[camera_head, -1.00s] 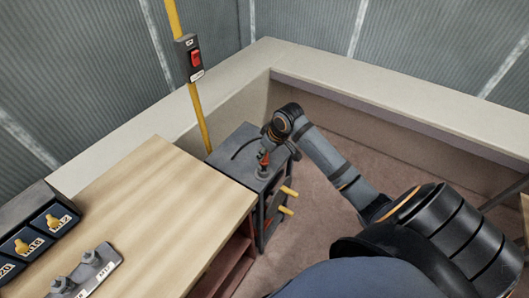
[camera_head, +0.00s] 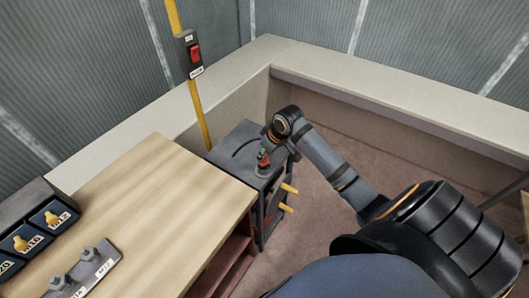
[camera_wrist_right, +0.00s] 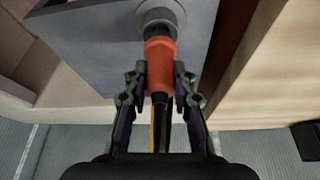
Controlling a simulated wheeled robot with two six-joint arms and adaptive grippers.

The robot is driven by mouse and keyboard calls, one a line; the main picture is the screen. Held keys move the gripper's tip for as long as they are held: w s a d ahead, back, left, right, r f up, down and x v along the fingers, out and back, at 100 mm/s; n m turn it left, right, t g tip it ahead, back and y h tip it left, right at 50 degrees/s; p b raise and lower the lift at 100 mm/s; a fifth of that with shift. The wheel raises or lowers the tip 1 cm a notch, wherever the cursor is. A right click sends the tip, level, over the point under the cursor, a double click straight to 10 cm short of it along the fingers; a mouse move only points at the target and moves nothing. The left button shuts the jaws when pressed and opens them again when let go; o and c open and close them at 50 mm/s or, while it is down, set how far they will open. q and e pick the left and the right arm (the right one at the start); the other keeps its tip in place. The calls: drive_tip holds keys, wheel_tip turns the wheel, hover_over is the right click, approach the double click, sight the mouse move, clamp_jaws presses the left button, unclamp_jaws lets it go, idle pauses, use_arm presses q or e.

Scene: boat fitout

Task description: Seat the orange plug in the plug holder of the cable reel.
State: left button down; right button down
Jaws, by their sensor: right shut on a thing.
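The orange plug (camera_wrist_right: 160,60) is between the fingers of my right gripper (camera_wrist_right: 160,88), which is shut on it. In the right wrist view its far end meets a round grey plug holder (camera_wrist_right: 172,14) on top of the cable reel (camera_wrist_right: 90,40). I cannot tell how deep the plug sits in it. In the head view the plug (camera_head: 263,158) is a small orange piece under my right gripper (camera_head: 264,154), above the dark grey reel box (camera_head: 236,143) with yellow handles. My left gripper is not in view.
A wooden bench top (camera_head: 150,200) stands left of the reel. It holds a dark box with yellow knobs (camera_head: 52,218) and a grey bracket with bolts (camera_head: 90,272). A yellow pole (camera_head: 200,118) carries a red switch (camera_head: 195,53) behind. Floor is clear to the right.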

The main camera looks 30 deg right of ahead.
drive_tip(key=shift+f, duration=1)
drive_tip(key=c, duration=1)
unclamp_jaws()
drive_tip(key=shift+v, duration=6)
drive_tip(key=shift+s, duration=0.1)
